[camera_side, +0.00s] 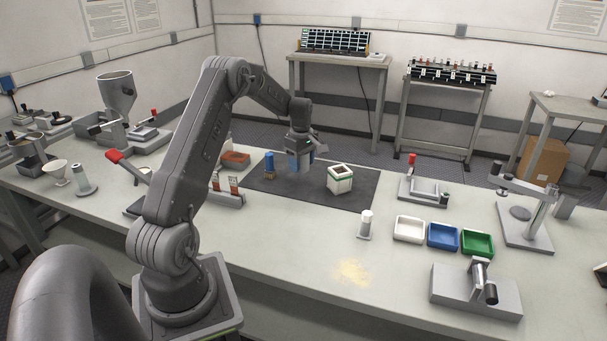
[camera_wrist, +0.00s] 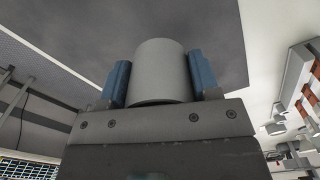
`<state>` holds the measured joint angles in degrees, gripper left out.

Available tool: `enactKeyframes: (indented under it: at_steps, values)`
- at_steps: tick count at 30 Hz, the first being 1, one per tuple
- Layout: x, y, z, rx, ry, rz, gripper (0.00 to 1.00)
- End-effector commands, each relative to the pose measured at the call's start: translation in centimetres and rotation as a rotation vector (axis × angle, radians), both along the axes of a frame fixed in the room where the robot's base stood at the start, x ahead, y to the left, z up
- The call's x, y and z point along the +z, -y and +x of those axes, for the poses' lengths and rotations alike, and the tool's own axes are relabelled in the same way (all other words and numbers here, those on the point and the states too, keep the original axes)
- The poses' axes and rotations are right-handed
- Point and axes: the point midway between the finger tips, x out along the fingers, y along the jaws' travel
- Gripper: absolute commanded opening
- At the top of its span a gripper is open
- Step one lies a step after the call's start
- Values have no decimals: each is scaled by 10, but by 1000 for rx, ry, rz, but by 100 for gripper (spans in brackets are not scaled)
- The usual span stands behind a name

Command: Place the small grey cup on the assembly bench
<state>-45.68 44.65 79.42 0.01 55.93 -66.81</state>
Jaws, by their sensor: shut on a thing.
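My gripper (camera_side: 300,160) is above the dark mat (camera_side: 352,195) in the middle of the bench (camera_side: 300,234). In the wrist view its two blue fingers (camera_wrist: 157,82) are on either side of the small grey cup (camera_wrist: 158,70) and shut on it. In the side view a grey thing shows at the fingers, mostly hidden, and I cannot tell whether it touches the mat.
A white box with green trim (camera_side: 340,179) stands on the mat right of my gripper, and a blue-handled brush (camera_side: 269,166) stands left of it. White (camera_side: 409,229), blue (camera_side: 443,237) and green (camera_side: 477,243) trays sit at the right.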

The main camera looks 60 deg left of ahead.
Motion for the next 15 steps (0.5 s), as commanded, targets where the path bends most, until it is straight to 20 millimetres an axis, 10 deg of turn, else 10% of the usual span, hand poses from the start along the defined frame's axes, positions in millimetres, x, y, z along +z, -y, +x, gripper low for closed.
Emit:
enactKeyframes:
  at_steps: [15]
  values:
    - [-44,2,6,1,0,0,30]
